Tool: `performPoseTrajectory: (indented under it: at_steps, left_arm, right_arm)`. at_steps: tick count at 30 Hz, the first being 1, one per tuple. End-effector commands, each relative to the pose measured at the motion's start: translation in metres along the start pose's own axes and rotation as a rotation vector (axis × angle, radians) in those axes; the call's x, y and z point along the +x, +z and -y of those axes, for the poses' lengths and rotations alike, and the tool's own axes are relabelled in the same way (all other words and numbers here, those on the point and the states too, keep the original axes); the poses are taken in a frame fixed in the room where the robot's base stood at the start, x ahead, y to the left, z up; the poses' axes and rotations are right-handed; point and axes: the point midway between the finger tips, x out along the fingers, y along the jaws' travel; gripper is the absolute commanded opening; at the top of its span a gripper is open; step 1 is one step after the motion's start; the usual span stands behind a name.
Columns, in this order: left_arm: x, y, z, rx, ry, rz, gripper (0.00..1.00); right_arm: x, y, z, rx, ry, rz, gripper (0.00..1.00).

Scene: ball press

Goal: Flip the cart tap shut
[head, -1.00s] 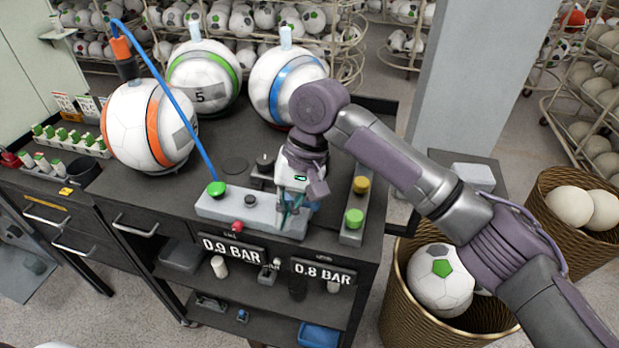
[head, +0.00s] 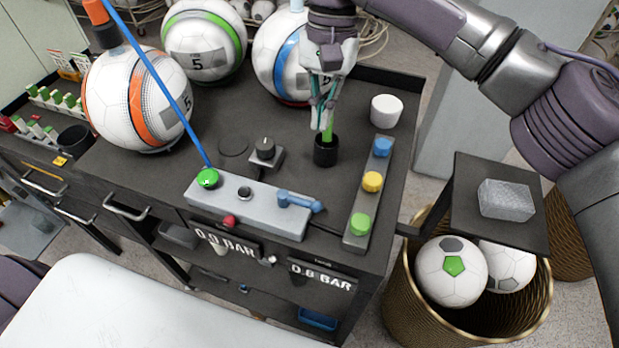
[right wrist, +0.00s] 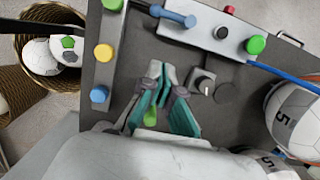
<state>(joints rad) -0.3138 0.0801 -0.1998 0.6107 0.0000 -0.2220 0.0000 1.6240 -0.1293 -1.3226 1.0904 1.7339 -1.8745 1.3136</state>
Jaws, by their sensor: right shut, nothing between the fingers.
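The cart tap (head: 300,202) is a blue lever on the right end of a grey block (head: 240,205) on the dark cart top. The lever lies roughly along the block and points right, toward its end. It also shows in the right wrist view (right wrist: 172,16) at the top. My right gripper (head: 322,128) is shut and empty, behind and above the tap, clear of it. Its fingertips are close to a black cup (head: 325,152) with a green item. In the right wrist view the teal-padded fingers (right wrist: 165,75) come together. My left gripper is out of view.
A green button (head: 207,178), a dark knob (head: 245,193) and a red knob (head: 229,221) are on the block. A strip with blue, yellow and green buttons (head: 372,182) stands right of it. Balls stand at the back left. A blue hose (head: 150,75) rises from the block.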

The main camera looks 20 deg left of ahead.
Motion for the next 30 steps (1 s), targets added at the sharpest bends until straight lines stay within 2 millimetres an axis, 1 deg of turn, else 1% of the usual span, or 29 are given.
performPoseTrajectory:
  at_steps: [2, 5, 8, 12, 14, 17, 19, 24, 30]
  left_arm:
    - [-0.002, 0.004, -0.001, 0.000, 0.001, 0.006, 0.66]
    - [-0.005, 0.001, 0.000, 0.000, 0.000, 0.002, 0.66]
    - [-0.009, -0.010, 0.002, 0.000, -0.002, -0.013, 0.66]
    - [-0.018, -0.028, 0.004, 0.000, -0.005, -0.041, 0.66]
    - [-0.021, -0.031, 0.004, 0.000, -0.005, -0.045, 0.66]
    - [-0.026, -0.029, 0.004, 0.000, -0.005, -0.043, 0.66]
    - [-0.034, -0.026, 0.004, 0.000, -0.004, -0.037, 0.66]
    - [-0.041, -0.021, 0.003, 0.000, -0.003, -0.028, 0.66]
    - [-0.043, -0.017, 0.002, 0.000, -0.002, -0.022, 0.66]
  right_arm:
    - [0.004, -0.001, -0.001, 0.001, 0.001, 0.001, 0.00]
    - [0.016, 0.000, -0.001, 0.001, 0.002, 0.001, 0.00]
    - [0.034, 0.000, -0.001, 0.000, 0.003, 0.002, 0.00]
    - [0.064, 0.001, -0.001, 0.000, 0.003, 0.002, 0.00]
    - [0.077, 0.001, -0.001, 0.000, 0.003, 0.003, 0.00]
    - [0.097, 0.001, -0.001, 0.001, 0.003, 0.003, 0.00]
    - [0.100, 0.011, -0.001, -0.005, 0.002, 0.000, 0.00]
    - [0.111, 0.029, -0.001, -0.002, 0.001, -0.001, 0.00]
    - [0.116, 0.036, 0.000, 0.000, 0.000, 0.000, 0.00]
